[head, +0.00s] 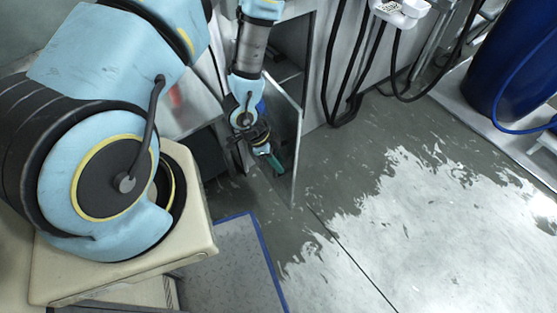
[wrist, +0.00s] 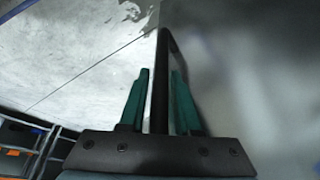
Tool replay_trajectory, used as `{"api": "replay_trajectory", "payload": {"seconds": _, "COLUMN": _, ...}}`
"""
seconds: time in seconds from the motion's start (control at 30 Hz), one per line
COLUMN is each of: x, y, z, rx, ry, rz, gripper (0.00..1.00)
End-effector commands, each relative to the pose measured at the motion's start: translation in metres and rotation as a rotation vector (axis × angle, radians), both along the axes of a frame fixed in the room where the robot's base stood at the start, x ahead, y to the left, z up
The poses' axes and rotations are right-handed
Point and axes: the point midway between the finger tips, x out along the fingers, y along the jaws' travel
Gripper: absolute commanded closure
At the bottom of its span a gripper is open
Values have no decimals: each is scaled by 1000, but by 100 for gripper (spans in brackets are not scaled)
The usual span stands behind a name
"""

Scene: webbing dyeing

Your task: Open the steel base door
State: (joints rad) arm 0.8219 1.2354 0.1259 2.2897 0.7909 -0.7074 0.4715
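The steel base door (head: 297,150) stands swung out from the cabinet in the head view, seen almost edge-on. Its grey face (wrist: 250,90) fills the right side of the wrist view, blurred. A dark bar handle (wrist: 160,85) runs upright along it and bends at its top. My gripper (head: 268,155) is low, on the left side of the door. The exact contact at the fingertips is hard to see.
The open cabinet interior (head: 285,50) shows behind the door. Black hoses (head: 340,75) hang to its right, and a blue drum (head: 512,60) stands at the far right. A blue-edged mat (head: 232,270) lies in front. The patchy floor (head: 400,220) on the right is clear.

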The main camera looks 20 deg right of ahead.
Motion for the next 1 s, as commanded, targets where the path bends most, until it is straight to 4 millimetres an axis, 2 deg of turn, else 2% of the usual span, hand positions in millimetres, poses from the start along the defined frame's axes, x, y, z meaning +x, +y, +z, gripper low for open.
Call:
{"api": "replay_trajectory", "payload": {"seconds": 0.33, "x": 2, "y": 2, "z": 7, "rx": -2, "ry": -2, "rz": 2, "gripper": 68}}
{"api": "replay_trajectory", "payload": {"seconds": 0.8, "x": 14, "y": 31, "z": 83, "rx": -3, "ry": -2, "rz": 3, "gripper": 68}}
{"api": "replay_trajectory", "payload": {"seconds": 1.0, "x": 16, "y": 37, "z": 98, "rx": 0, "ry": -1, "rz": 1, "gripper": 68}}
